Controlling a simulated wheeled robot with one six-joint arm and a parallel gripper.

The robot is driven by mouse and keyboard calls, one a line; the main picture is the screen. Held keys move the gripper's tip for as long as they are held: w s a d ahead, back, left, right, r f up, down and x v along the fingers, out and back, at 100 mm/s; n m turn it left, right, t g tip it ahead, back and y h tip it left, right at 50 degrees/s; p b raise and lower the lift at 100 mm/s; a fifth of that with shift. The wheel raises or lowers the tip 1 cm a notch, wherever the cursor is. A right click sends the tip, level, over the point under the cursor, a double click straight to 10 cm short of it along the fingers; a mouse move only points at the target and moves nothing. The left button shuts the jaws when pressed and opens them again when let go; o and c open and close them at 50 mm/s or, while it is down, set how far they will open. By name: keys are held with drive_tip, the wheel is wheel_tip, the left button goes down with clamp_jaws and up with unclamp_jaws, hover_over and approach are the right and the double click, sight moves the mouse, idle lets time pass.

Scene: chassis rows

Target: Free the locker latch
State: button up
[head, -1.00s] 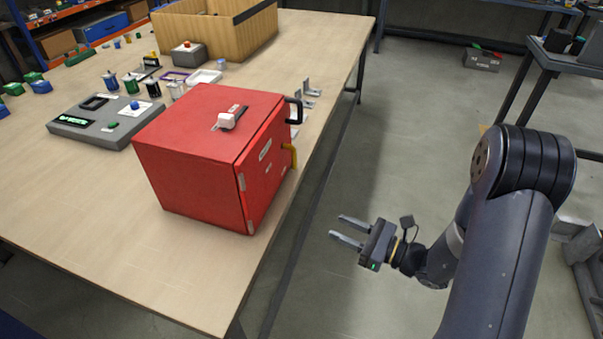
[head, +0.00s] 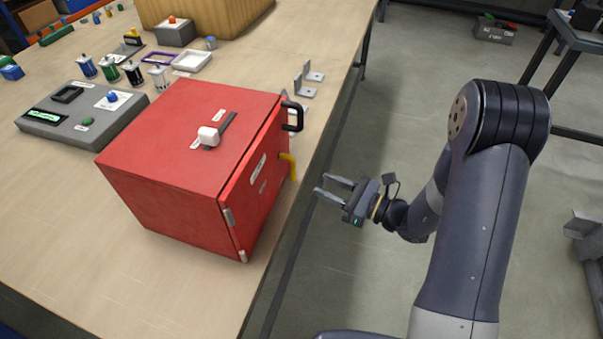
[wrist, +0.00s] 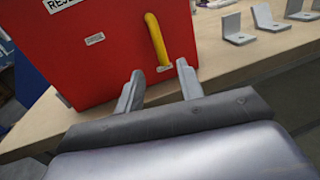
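The red locker (head: 170,150) stands on the wooden bench near its right edge, its door side facing my arm. A yellow latch handle (head: 289,166) sticks out low on the door, and a black handle (head: 293,116) sits above it. A white knob on a dark slotted plate (head: 209,136) is on the locker's top. My gripper (head: 327,184) is open and empty, off the bench edge to the right of the door. In the wrist view the yellow latch handle (wrist: 157,40) hangs ahead, just beyond and between the open fingers (wrist: 158,88), apart from them.
A grey control panel (head: 60,135) lies left of the locker. Several small cylinders and a white tray (head: 191,61) stand behind it. Metal angle brackets (head: 302,86) sit near the bench's right edge behind the locker. The floor right of the bench is open around my arm.

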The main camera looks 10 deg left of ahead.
drive_tip(key=x, duration=0.7)
drive_tip(key=shift+a+p, duration=0.35)
drive_tip(key=shift+a, duration=0.05)
drive_tip(key=shift+w, duration=0.1)
drive_tip(key=shift+c, duration=0.5)
clamp_jaws()
